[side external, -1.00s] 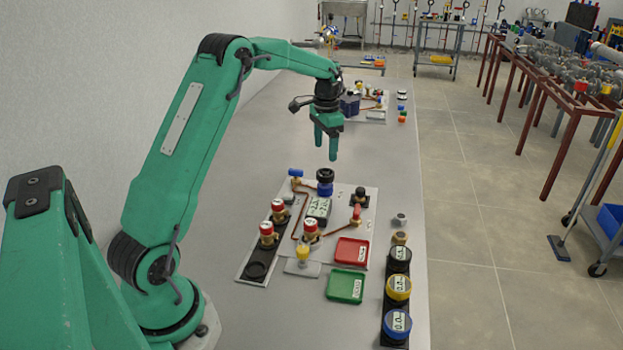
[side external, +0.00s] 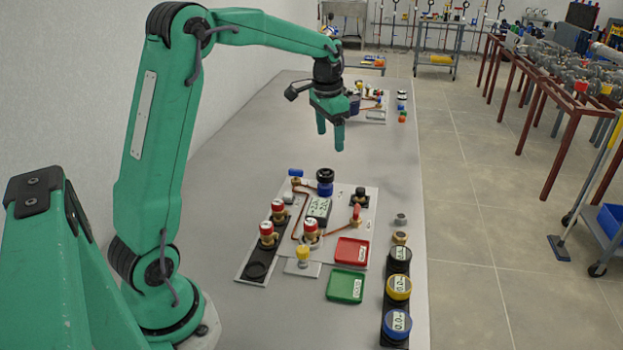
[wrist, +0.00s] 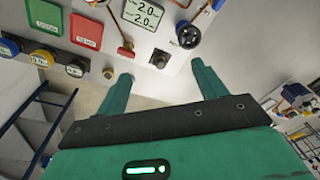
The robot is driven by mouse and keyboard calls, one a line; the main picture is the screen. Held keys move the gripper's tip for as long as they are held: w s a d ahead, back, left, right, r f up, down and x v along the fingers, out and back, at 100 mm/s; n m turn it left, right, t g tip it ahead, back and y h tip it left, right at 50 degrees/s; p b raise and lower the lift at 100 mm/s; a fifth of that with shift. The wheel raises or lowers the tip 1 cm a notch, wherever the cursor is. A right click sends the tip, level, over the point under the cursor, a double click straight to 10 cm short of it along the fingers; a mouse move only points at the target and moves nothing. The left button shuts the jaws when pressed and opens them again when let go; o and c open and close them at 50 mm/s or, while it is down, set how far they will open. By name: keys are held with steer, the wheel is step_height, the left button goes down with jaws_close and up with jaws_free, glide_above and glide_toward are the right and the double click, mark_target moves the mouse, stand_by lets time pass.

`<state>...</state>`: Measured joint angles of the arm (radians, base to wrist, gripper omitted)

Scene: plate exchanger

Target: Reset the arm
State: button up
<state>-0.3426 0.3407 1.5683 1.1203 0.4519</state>
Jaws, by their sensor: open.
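My gripper (side external: 330,138) hangs above the long grey table, over the far end of the exchanger board (side external: 340,236), fingers pointing down. Its two green fingers are apart with nothing between them. They also show in the wrist view (wrist: 163,85). The board carries a blue valve with a black top (side external: 325,180), a display reading 2.0 (side external: 318,208), copper pipes and a red-handled valve (side external: 356,213). The display also shows in the wrist view (wrist: 143,12). My gripper touches none of these.
A red tray (side external: 352,251) and a green tray (side external: 345,286) are at the board's near side. Several round gauges (side external: 398,287) stand in a black rack on the right. Red-capped valves (side external: 267,232) stand on the left. A second board lies farther back. The air around my gripper is clear.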

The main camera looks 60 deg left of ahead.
steer(key=s+d+r+t, duration=0.1)
steer(key=s+d+t, duration=0.1)
steer(key=s+d, duration=0.6)
steer(key=s+d+r+n+t, duration=0.1)
steer(key=s+d, duration=0.7)
steer(key=s, duration=0.8)
steer(key=shift+d+r+t, duration=0.3)
steer(key=shift+r+t, duration=0.3)
steer(key=shift+r, duration=0.05)
steer(key=shift+c, duration=0.5)
